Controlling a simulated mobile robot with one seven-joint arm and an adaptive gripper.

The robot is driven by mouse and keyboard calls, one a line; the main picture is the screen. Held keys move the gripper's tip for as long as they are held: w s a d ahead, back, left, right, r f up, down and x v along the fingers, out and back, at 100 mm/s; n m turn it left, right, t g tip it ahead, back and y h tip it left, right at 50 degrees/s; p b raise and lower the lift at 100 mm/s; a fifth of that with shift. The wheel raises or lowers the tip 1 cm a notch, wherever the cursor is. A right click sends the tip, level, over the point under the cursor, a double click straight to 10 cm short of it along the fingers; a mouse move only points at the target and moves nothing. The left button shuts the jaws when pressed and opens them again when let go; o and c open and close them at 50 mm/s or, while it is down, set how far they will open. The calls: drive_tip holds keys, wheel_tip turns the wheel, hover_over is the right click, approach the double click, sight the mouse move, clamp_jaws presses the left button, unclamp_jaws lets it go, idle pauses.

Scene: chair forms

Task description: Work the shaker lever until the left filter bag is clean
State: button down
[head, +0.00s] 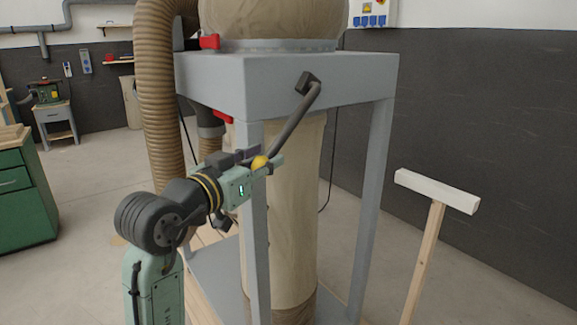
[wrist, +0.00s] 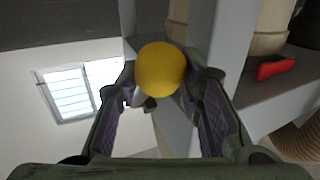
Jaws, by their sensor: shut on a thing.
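The shaker lever (head: 295,122) is a dark bent rod hanging from a black pivot on the front of the grey frame. It slants down and left to a yellow ball knob (head: 259,162). My gripper (head: 262,164) is shut on this knob; in the wrist view the knob (wrist: 161,69) sits between my fingertips. A beige filter bag (head: 297,190) hangs below the frame's top box, partly hidden by a frame leg. Another beige bag (head: 270,20) bulges above the box, cut off by the picture's top edge. I cannot tell which is the left bag or how clean either is.
The grey frame (head: 378,190) stands close beside my arm. Red handles (head: 209,41) and a ribbed brown hose (head: 153,90) are at its left. A white-topped wooden stand (head: 437,191) is at the right. A green cabinet (head: 20,190) stands far left, with open floor between.

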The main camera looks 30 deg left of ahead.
drive_tip(key=shift+s+a+r+p, duration=0.15)
drive_tip(key=shift+s+r, duration=0.2)
drive_tip(key=shift+r, duration=0.25)
drive_tip(key=shift+s+a+r+p, duration=0.1)
drive_tip(key=shift+s+r, duration=0.25)
drive_tip(key=shift+r, duration=0.3)
drive_tip(key=shift+s+a+r+p, duration=0.15)
drive_tip(key=shift+s+r, duration=0.2)
drive_tip(key=shift+r, duration=0.25)
drive_tip(key=c, duration=1.2)
unclamp_jaws()
drive_tip(key=shift+f, duration=0.1)
drive_tip(key=shift+s, duration=0.1)
drive_tip(key=s, duration=1.2)
drive_tip(key=shift+d, duration=0.3)
drive_tip(key=shift+w, duration=0.1)
